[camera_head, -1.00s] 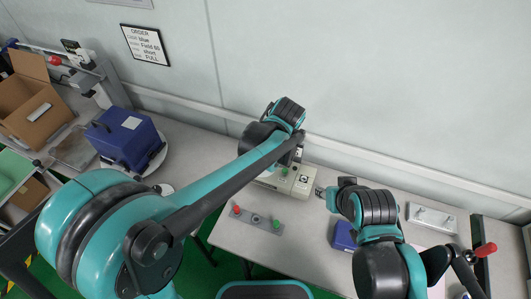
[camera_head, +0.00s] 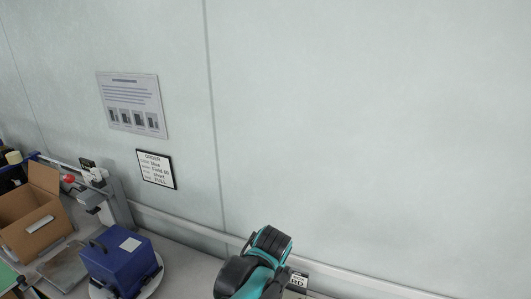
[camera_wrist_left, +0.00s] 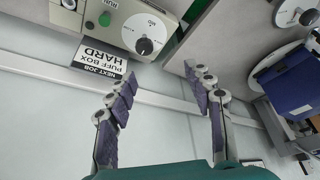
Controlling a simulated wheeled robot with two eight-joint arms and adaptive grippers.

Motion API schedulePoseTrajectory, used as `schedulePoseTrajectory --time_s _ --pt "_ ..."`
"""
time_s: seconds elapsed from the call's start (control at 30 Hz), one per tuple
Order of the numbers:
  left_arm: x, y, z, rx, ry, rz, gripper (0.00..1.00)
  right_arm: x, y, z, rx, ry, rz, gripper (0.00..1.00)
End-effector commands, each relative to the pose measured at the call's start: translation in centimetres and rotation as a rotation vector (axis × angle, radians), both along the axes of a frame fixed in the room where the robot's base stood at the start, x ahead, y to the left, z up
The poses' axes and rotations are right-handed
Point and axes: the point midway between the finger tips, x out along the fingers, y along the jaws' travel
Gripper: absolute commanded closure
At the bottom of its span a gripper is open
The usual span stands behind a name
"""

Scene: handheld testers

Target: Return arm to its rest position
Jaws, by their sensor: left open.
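My left arm (camera_head: 254,264) shows at the bottom centre of the head view as a black and teal joint in front of the wall. Its gripper is out of that view. In the left wrist view my left gripper (camera_wrist_left: 158,78) is open, its two purple-padded fingers apart with nothing between them. Beyond the fingertips is a pale machine (camera_wrist_left: 118,22) with a green button and a dial; the fingers look clear of it. My right arm and gripper are in neither view.
A blue case (camera_head: 121,262) sits on a round white plate (camera_head: 150,285) at lower left, also in the left wrist view (camera_wrist_left: 292,82). A cardboard box (camera_head: 35,222) stands farther left. An order sign (camera_head: 156,169) hangs on the wall. The wall at right is bare.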

Motion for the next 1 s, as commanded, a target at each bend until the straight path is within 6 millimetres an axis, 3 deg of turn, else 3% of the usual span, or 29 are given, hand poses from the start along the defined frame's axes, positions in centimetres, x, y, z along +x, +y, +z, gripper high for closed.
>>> schedulePoseTrajectory --time_s 0.03,0.2,0.4,0.63,1.0 --pt "-1.2 2.1 0.6 -0.006 -0.006 -0.017 0.48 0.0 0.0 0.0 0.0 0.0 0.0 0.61" --pt "-5.5 8.2 2.1 -0.019 -0.049 -0.128 0.48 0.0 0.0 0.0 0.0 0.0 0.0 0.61" --pt "-10.8 13.4 1.8 -0.002 -0.132 -0.242 0.48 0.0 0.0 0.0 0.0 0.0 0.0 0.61" --pt "-14.5 16.1 0.5 0.04 -0.207 -0.322 0.48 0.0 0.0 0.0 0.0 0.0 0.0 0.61" --pt "-15.1 16.5 0.1 0.055 -0.224 -0.342 0.48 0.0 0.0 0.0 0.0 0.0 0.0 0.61"
